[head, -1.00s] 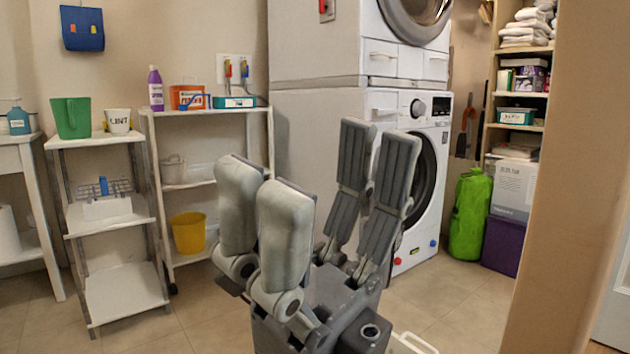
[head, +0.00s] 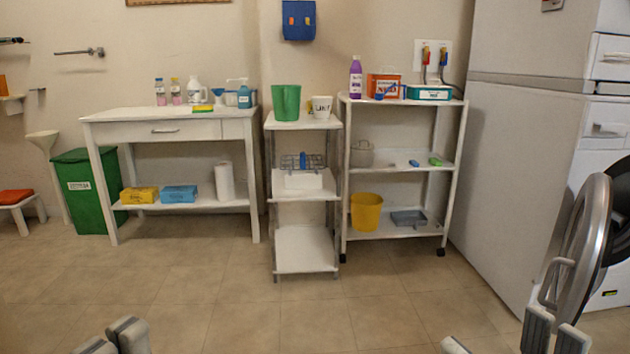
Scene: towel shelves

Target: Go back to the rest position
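No towel or other held item shows in the head view. My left gripper (head: 112,339) shows only as a pair of grey fingertips at the bottom left edge, above the floor. The rest of it is cut off, so its opening cannot be judged. My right gripper (head: 503,341) is at the bottom right, with one fingertip on the left and a pair on the right. A clear gap with bare floor lies between them, and it looks empty. Its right fingertips overlap the lower edge of the round washer door (head: 587,262) in the picture; contact cannot be told.
The washer door stands open at the right, beside the large white appliance (head: 520,170). A white table (head: 150,133), a narrow shelf (head: 305,250) and a wheeled rack (head: 400,165) line the back wall. A green bin (head: 85,190) stands left. The middle floor is clear.

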